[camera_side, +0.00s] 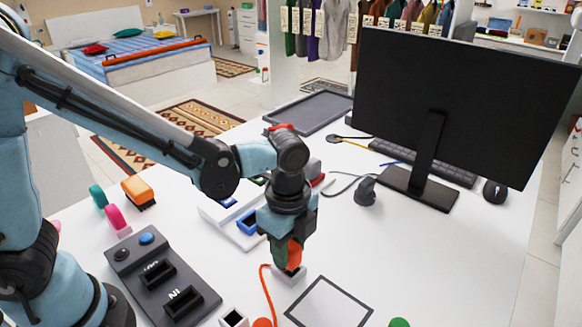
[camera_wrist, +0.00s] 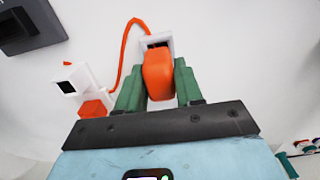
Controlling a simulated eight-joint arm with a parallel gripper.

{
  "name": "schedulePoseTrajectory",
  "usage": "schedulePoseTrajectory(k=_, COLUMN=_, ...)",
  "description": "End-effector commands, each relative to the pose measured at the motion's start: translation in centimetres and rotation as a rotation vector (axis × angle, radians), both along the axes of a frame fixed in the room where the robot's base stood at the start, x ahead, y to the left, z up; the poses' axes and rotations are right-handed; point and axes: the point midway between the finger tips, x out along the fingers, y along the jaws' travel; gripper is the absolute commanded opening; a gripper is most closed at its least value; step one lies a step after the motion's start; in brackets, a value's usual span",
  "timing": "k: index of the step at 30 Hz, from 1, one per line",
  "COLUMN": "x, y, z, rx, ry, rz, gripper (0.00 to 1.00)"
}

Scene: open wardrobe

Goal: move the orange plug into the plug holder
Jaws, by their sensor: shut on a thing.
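My gripper (camera_side: 286,256) has its green fingers shut on the orange plug (camera_side: 295,254). In the wrist view the plug (camera_wrist: 158,74) sits between the two fingers (camera_wrist: 159,90). A small white holder with a dark opening (camera_side: 291,277) is directly below the plug in the side view. In the wrist view this holder (camera_wrist: 147,41) is just beyond the plug's tip, and the plug overlaps the opening's near edge. I cannot tell whether the tip is inside it. An orange cord (camera_side: 268,291) runs from beside the holder to an orange block (camera_wrist: 94,109).
A second white holder (camera_side: 233,318) stands near the front edge of the view. A dark two-slot box (camera_side: 163,281) is at left. A black square outline (camera_side: 329,303) lies right of the gripper.

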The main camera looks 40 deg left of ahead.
Motion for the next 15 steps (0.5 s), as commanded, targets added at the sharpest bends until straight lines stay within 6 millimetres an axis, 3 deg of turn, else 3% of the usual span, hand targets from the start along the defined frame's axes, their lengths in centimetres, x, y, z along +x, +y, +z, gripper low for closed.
schedulePoseTrajectory(k=15, x=0.0, y=0.0, z=-1.2, rx=0.0, ry=0.0, rz=0.0, gripper=0.0)
